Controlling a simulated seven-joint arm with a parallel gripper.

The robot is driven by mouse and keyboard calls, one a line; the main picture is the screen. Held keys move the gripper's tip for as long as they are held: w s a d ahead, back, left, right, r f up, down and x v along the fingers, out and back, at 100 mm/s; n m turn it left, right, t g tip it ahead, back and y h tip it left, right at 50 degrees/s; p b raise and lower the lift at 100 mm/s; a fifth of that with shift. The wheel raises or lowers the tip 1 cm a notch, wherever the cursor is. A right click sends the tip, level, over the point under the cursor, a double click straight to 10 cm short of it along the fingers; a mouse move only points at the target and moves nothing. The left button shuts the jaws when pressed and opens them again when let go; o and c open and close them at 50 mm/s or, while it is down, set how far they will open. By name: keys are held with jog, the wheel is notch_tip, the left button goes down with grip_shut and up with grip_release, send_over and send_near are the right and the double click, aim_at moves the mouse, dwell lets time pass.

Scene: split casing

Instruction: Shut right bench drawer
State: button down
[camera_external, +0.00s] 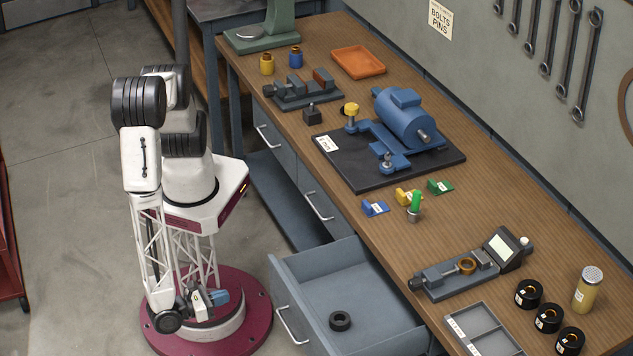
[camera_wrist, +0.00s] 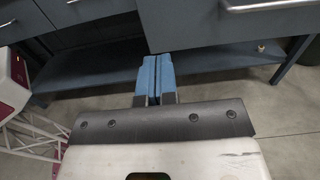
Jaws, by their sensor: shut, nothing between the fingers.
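The right bench drawer (camera_external: 345,285) is pulled out from the bench, with a black ring (camera_external: 340,321) lying inside it. Its front carries a silver bar handle (camera_external: 290,326). In the wrist view the drawer front (camera_wrist: 205,28) fills the upper right, and a handle (camera_wrist: 255,5) shows at the top edge. My gripper (camera_external: 219,297) is low beside my base, to the left of the drawer front and apart from it. In the wrist view my gripper's blue fingertips (camera_wrist: 155,72) are together and empty, pointing toward the bench near the drawer's lower left corner.
Two more drawers with handles (camera_external: 265,138) (camera_external: 319,206) are shut. A lower shelf (camera_external: 275,195) runs under the bench. The bench top (camera_external: 330,210) holds a blue motor (camera_external: 405,118), a gauge fixture (camera_external: 465,268) and a grey tray (camera_external: 480,335). Floor is open left of my base.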

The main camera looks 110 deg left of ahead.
aim_at(274, 281)
jog(key=shift+x, duration=6.8)
jog(key=shift+w+a, duration=0.1)
jog(key=shift+w, duration=0.05)
jog(key=x, duration=2.7)
jog(key=shift+w+a+f, duration=0.2)
jog(key=shift+w+a, duration=0.05)
jog(key=shift+a, duration=0.05)
jog(key=shift+w+a, duration=0.3)
jog(key=shift+w, duration=0.05)
jog(key=shift+w+r, duration=0.1)
jog(key=shift+d, duration=0.1)
jog(key=shift+v, duration=7.3)
